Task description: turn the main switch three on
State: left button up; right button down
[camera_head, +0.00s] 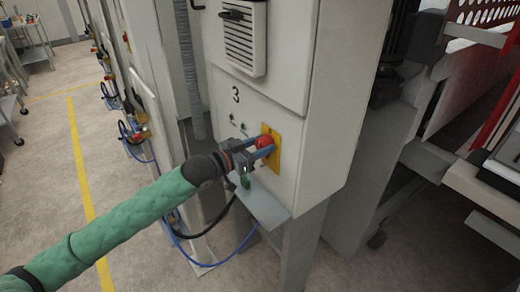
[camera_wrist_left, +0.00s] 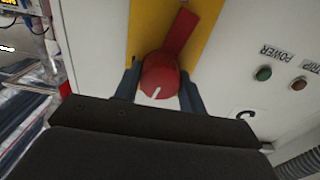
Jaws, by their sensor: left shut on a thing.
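The main switch three is a red rotary knob (camera_head: 265,142) on a yellow plate (camera_head: 275,155), on the cabinet front below and right of the number 3. My left gripper (camera_head: 262,148) reaches it from the left with its fingers on either side of the knob. In the left wrist view the red knob (camera_wrist_left: 160,78) sits between the two blue-grey fingertips (camera_wrist_left: 160,86), with a white mark on its face. A red handle part (camera_wrist_left: 181,34) runs up and right from it over the yellow plate (camera_wrist_left: 140,22). My right gripper is not in view.
The cabinet (camera_head: 290,90) has a vent grille (camera_head: 245,42) above. A small shelf (camera_head: 262,207) juts out below. Open floor (camera_head: 120,200) with a yellow line lies left.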

pick_arm(q)
jog(key=m+b, duration=0.3)
jog(key=m, duration=0.2)
jog(key=shift+m, duration=0.3)
jog(key=m, duration=0.2)
jog(key=shift+m+b, duration=0.35)
jog(key=shift+m, duration=0.05)
jog(key=m, duration=0.3)
jog(key=shift+m+b, duration=0.3)
jog(key=shift+m, duration=1.7)
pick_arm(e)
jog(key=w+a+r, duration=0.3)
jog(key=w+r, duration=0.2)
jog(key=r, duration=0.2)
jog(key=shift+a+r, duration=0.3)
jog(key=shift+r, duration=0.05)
pick_arm(q)
jog(key=shift+s, duration=0.1)
jog(key=o, duration=1)
jog(key=shift+c, duration=0.2)
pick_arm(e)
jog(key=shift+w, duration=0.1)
pick_arm(q)
jog(key=shift+f, duration=0.1)
